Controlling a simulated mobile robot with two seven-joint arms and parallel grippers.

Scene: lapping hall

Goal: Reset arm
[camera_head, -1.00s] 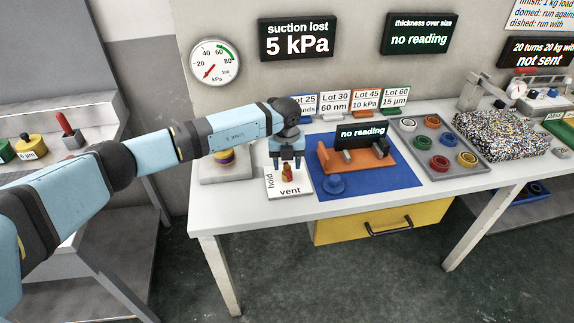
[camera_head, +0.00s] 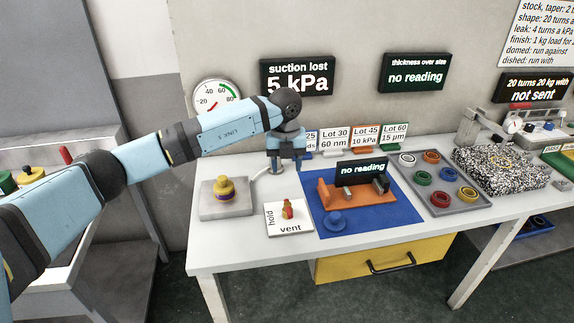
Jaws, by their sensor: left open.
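My left gripper (camera_head: 286,166) is open and empty, pointing down above the back of the white table. It is above and behind the white hold/vent plate (camera_head: 301,226), apart from it. A small red and yellow lever (camera_head: 288,209) stands on that plate, close to the "vent" side. My right gripper is not in view.
A grey block with a yellow and purple knob (camera_head: 224,188) stands left of the plate. To the right are a blue mat (camera_head: 385,220) with an orange fixture (camera_head: 343,200), a grey tray (camera_head: 473,198) of coloured rings and a speckled slab (camera_head: 500,168). A yellow drawer (camera_head: 340,264) hangs below.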

